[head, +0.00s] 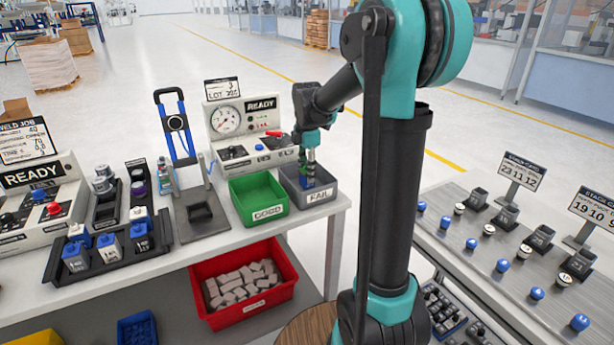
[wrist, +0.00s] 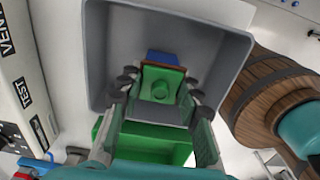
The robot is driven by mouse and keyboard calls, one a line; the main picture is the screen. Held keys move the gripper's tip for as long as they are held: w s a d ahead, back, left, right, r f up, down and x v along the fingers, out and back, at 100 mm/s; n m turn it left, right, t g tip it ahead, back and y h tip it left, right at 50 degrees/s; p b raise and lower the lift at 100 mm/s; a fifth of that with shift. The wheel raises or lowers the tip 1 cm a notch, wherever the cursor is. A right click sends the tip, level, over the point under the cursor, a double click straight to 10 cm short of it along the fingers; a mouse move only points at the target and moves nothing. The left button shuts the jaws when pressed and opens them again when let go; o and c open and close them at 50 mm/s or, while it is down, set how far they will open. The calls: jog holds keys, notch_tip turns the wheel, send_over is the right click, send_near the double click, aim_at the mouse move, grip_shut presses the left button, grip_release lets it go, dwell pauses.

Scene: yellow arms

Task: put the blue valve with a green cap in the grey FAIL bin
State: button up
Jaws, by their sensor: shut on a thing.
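The grey FAIL bin (head: 318,196) stands at the right end of the white bench, beside the green GOOD bin (head: 262,212). My gripper (head: 308,160) points down over the FAIL bin. It is shut on the valve, whose green cap (wrist: 160,86) and a bit of blue body (wrist: 163,58) show between the fingers in the wrist view. The bin's grey walls (wrist: 215,55) surround the valve in that view. The valve's lower end is at or inside the bin's opening; I cannot tell if it touches the floor.
A tester with a gauge (head: 228,121) stands behind the bins. A black tray (head: 105,262) with several blue-and-white valves is at the left. A red crate (head: 243,306) sits below the bench. A stage-card table (head: 480,265) is at the right.

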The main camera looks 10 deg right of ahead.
jog(key=shift+f, duration=0.8)
jog(key=shift+f, duration=0.1)
jog(key=o, duration=1.2)
notch_tip(320, 180, up, 12)
jog(key=shift+r, duration=0.15)
jog(key=shift+s, duration=0.1)
